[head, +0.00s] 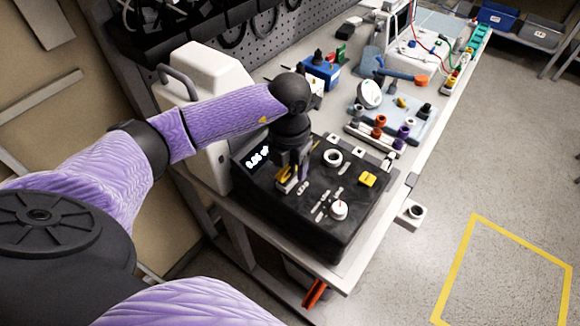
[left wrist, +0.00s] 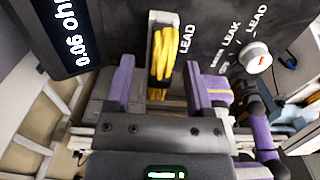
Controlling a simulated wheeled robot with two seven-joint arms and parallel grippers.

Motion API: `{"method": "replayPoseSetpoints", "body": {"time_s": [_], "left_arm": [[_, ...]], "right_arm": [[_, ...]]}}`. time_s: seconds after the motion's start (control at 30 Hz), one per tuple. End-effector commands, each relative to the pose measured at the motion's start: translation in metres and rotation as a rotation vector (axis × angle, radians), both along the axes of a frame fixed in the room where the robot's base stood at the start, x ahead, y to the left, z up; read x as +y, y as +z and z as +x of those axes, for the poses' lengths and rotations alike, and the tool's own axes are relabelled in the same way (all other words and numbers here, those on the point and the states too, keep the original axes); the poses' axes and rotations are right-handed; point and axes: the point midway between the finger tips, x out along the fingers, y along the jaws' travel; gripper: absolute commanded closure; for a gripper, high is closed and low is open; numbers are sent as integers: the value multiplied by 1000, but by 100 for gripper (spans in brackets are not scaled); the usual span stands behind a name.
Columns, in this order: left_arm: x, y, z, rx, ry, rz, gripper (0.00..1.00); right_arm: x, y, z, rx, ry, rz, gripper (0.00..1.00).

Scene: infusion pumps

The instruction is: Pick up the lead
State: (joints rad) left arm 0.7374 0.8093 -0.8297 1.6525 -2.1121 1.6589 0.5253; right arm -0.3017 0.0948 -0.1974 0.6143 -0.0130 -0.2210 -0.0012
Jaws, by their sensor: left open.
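The yellow lead (head: 285,186), a coiled bundle in a pale holder, is on the face of the black tester (head: 322,248), which shows a lit "ohm" display (head: 257,157). In the left wrist view the lead (left wrist: 163,52) stands beside the word "LEAD". My left gripper (head: 292,172) points down over the lead. In the left wrist view my left gripper (left wrist: 159,82) is open, with one purple finger on each side of the lead. I cannot tell whether the fingers touch it. My right gripper is not in view.
On the tester are a white knob (head: 339,209) and a yellow block (head: 367,179). A white case (head: 205,75) stands behind my left arm. A grey tray (head: 418,122) with coloured fittings and a blue box (head: 321,72) are farther along the bench.

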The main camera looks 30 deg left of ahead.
Motion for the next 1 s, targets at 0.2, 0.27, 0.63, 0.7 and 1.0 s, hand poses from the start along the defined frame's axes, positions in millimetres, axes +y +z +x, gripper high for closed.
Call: {"method": "replayPoseSetpoints", "body": {"time_s": [0.2, 0.27, 0.63, 0.7, 1.0], "left_arm": [[0, -1, 0, 0, 0, 0, 37], [0, -1, 0, 0, 0, 0, 49], [0, 0, 0, 0, 1, -1, 100], [0, 0, 0, -1, 1, -1, 100], [0, 26, 1, -6, 1, 0, 100]], "right_arm": [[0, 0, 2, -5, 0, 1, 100], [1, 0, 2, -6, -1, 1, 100], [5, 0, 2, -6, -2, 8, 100], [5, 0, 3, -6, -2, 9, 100], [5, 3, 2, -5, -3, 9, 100]]}}
